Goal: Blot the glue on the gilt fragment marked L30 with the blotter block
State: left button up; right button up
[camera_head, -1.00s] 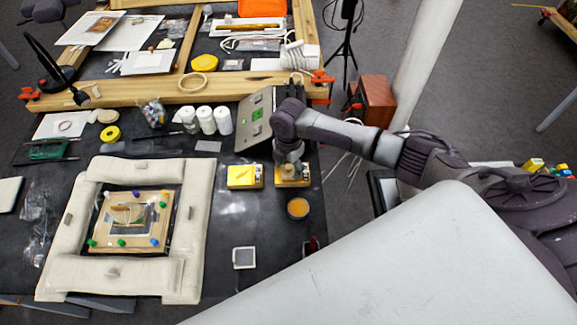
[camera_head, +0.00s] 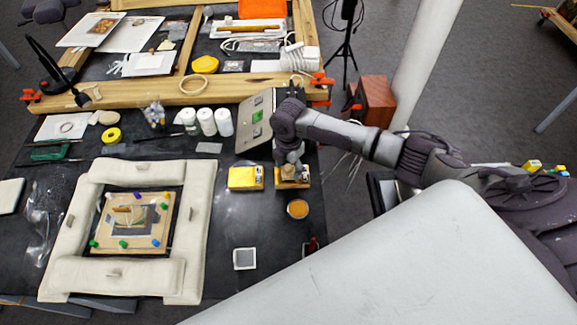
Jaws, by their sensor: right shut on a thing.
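My right gripper (camera_head: 291,165) points down over a gold-coloured fragment (camera_head: 294,184) on the dark table, right of centre. It is shut on a small tan block, which I take for the blotter block, mostly hidden by the fingers. The block sits low over the fragment; I cannot tell whether they touch. A second gilt fragment (camera_head: 245,178), bright yellow with a pale label, lies just to the left. The labels are too small to read, so I cannot tell which is L30. Glue cannot be made out. My left gripper is not in view.
An orange-filled round jar (camera_head: 298,209) stands just in front of the gripper. A leaning grey panel (camera_head: 255,121) and white bottles (camera_head: 207,121) stand behind. A padded cream frame (camera_head: 195,225) fills the left. The table between is clear around a small square tile (camera_head: 244,258).

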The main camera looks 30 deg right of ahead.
jog(key=shift+r+p, duration=0.55)
jog(key=shift+r, duration=0.35)
jog(key=shift+r+p, duration=0.5)
jog(key=shift+r, duration=0.65)
